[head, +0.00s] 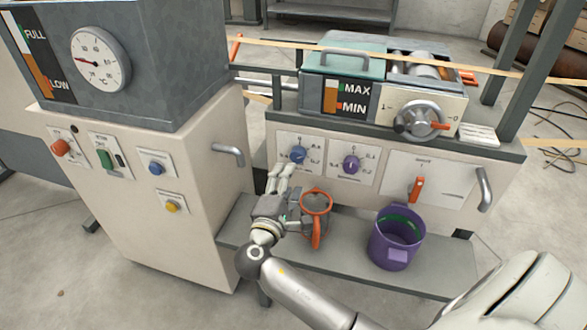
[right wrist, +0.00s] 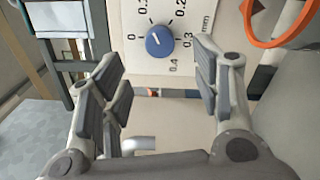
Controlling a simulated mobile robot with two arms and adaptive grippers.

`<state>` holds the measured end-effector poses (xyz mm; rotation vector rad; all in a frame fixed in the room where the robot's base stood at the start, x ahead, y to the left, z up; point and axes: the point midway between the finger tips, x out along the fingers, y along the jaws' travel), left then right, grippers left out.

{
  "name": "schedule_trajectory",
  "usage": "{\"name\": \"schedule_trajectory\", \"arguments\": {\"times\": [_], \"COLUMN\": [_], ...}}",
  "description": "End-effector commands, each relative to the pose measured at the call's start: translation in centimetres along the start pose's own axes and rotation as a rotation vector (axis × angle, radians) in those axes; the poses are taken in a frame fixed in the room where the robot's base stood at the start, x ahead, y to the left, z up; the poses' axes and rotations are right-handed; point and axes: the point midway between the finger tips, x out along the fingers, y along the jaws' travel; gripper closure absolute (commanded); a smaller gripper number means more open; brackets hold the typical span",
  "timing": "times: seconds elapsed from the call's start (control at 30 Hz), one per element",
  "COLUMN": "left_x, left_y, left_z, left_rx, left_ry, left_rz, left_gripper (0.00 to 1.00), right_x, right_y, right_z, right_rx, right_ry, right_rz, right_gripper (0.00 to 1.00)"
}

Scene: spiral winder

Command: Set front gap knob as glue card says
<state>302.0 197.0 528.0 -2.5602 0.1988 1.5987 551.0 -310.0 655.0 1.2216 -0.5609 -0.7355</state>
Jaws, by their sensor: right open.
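A blue round knob (head: 299,154) sits on a white scale plate on the machine's front panel. In the right wrist view the blue knob (right wrist: 160,41) has numbers from 0 to 0.4 and "mm" around it; I cannot read its pointer surely. A purple knob (head: 351,163) is on the plate to its right. Their name labels are too small to read. My right gripper (head: 279,174) is open and empty, just in front of and below the blue knob. In the wrist view the knob shows between its spread fingers (right wrist: 157,65), apart from them. I cannot make out a glue card. My left gripper is not in view.
An orange-rimmed jug (head: 316,203) stands on the shelf (head: 345,263) beside my right gripper. A purple bucket (head: 396,238) stands farther right. A grey handle (head: 229,154) sticks out at the left, and an orange lever (head: 416,189) is at the right.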

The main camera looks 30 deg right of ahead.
Motion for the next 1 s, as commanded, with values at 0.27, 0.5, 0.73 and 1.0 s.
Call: {"name": "schedule_trajectory", "arguments": {"times": [0.27, 0.5, 0.73, 1.0], "left_x": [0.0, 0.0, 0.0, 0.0], "left_y": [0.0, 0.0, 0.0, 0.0], "left_z": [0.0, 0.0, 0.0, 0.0], "left_rx": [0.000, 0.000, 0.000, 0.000], "left_ry": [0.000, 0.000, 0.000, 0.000], "left_rz": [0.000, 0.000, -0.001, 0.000], "left_gripper": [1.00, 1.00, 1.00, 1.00], "right_x": [-2.5, -2.5, -2.5, -3.7], "right_y": [0.0, 0.0, 0.0, -4.7], "right_z": [0.0, 0.0, 0.0, 1.6], "right_rx": [0.001, 0.001, 0.000, 0.137], "right_ry": [0.000, -0.001, 0.000, 0.040], "right_rz": [0.000, 0.000, 0.000, -0.193], "right_gripper": [0.42, 0.42, 0.42, 0.42]}}
